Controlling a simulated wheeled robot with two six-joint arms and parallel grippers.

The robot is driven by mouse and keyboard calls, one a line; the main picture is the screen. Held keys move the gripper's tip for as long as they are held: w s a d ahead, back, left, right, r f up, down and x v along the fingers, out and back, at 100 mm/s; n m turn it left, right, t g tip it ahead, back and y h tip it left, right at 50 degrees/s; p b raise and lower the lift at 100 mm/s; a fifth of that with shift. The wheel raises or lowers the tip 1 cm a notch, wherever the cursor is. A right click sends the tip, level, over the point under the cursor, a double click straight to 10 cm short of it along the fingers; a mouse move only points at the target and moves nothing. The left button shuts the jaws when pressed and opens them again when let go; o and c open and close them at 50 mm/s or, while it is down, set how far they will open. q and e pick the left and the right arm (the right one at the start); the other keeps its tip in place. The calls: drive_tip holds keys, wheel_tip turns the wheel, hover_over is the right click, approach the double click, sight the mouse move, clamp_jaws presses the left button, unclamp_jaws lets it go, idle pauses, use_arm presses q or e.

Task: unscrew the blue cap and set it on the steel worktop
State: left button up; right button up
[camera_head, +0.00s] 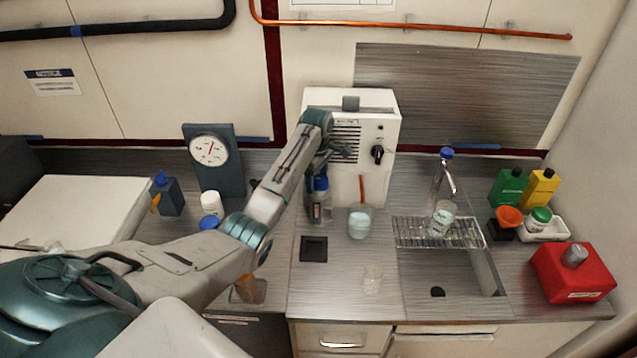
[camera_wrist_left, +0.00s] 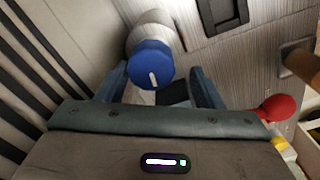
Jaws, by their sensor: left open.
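A bottle (camera_head: 317,208) with a blue cap (camera_head: 320,184) stands on the steel worktop (camera_head: 335,285) in front of a white machine. My left gripper (camera_head: 328,162) is above the cap in the head view, partly hidden by my own arm. In the left wrist view, the blue cap (camera_wrist_left: 152,64) with a white mark shows between the two fingers of my left gripper (camera_wrist_left: 160,78). The fingers are open, with a gap on the right side. The cap sits on a pale bottle (camera_wrist_left: 150,27). Whether a finger touches the cap cannot be told. My right gripper is not in view.
The white machine (camera_head: 365,110) stands close behind. A beaker (camera_head: 360,223) is right of the bottle, and a black square (camera_head: 313,249) lies in front. A sink with a wire rack (camera_head: 405,233) is further right. Worktop around the black square is clear.

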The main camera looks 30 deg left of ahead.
use_arm(q)
drive_tip(key=m, duration=0.2)
drive_tip(key=shift+w+m, duration=0.25)
drive_tip(key=shift+m, duration=0.15)
drive_tip(key=m, duration=0.2)
drive_tip(key=w+m, duration=0.1)
drive_tip(key=m, duration=0.1)
drive_tip(key=shift+d+f, duration=0.35)
drive_tip(key=shift+d, duration=0.05)
drive_tip(key=m, duration=0.5)
drive_tip(key=shift+s+a+r, duration=0.1)
drive_tip(key=shift+s+r, duration=0.05)
drive_tip(key=shift+s, duration=0.2)
drive_tip(key=m, duration=0.3)
drive_tip(key=shift+w+m, duration=0.2)
drive_tip(key=shift+m, duration=0.2)
drive_tip(key=shift+s, duration=0.1)
drive_tip(key=shift+c, duration=0.4)
